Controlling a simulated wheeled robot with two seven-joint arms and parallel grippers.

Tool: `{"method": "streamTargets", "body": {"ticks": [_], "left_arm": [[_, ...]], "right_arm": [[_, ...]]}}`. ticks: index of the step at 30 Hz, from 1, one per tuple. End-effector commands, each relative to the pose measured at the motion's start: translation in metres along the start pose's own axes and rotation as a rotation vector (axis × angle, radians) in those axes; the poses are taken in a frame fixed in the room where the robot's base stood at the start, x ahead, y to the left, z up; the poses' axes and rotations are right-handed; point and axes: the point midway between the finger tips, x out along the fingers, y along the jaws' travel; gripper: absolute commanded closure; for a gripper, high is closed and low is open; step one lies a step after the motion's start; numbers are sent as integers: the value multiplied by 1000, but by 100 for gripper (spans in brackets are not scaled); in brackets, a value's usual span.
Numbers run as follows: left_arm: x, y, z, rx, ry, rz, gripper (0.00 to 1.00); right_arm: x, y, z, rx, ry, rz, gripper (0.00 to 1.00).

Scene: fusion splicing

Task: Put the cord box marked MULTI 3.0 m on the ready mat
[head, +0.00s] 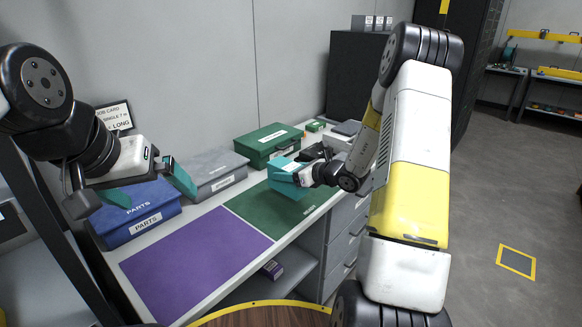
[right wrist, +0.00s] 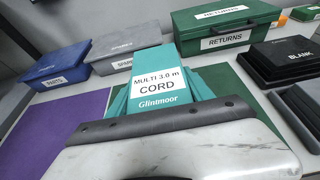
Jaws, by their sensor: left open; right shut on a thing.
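The teal cord box marked MULTI 3.0 m (right wrist: 160,84) is between the teal fingers of my right gripper (head: 292,180), which is shut on it. In the head view the box (head: 284,164) is over the far part of the green mat (head: 262,211); I cannot tell if it touches. A purple mat (head: 193,262) lies nearer on the counter, also seen in the right wrist view (right wrist: 55,128). My left gripper (head: 150,188) is open and empty, above the blue box.
A blue PARTS box (head: 142,218), a grey box (head: 214,172) and a green RETURNS box (head: 268,143) line the wall. Black cases, one marked BLANK (right wrist: 294,58), are at the right in the wrist view. The purple mat is clear.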

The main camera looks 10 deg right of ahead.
Motion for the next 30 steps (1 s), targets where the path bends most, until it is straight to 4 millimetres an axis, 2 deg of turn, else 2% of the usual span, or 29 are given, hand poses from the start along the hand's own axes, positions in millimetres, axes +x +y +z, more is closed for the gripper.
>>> {"method": "streamTargets", "body": {"ticks": [1,6,12,20,26,30], "left_arm": [[0,0,0,0,0,0,0],[0,0,0,0,0,0,0],[0,0,0,0,0,0,0],[0,0,0,0,0,0,0],[0,0,0,0,0,0,0],[0,0,0,0,0,0,0]], "right_arm": [[4,-15,0,-2,-2,-3,90],[16,-60,-1,-4,-1,-2,90],[26,-99,-1,-3,0,0,90],[31,-118,-1,-2,0,0,90],[41,-118,-29,2,2,2,90],[43,-118,-34,-1,-1,1,90]]}}
